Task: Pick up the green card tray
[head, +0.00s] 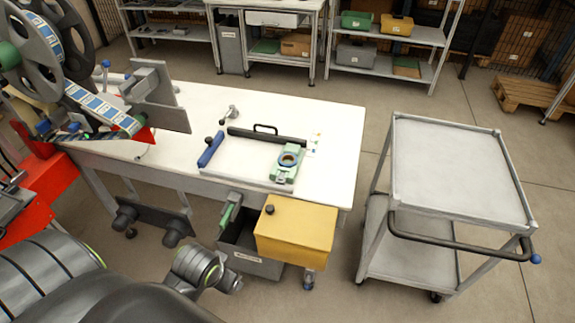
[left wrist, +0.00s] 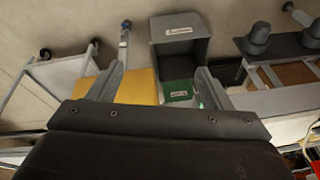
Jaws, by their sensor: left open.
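The green card tray (head: 230,208) shows in the head view as a narrow green piece at the grey bin, just below the table's front edge. In the left wrist view I see a green piece with a white label (left wrist: 179,92) at the grey bin; its lower part is hidden behind my gripper body. My left gripper (left wrist: 160,68) is open, its two fingers apart with nothing held between them. The green piece shows between the fingers in that view; I cannot tell how far away it is. In the head view my left arm is at the lower left. My right gripper is not in view.
The grey bin (head: 240,262) stands beside a yellow box (head: 296,230) in front of the white table (head: 338,150). A green fixture (head: 288,163) is on the table. Film reels (head: 70,40) stand at the left. A grey cart (head: 455,165) stands at the right, with clear floor around it.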

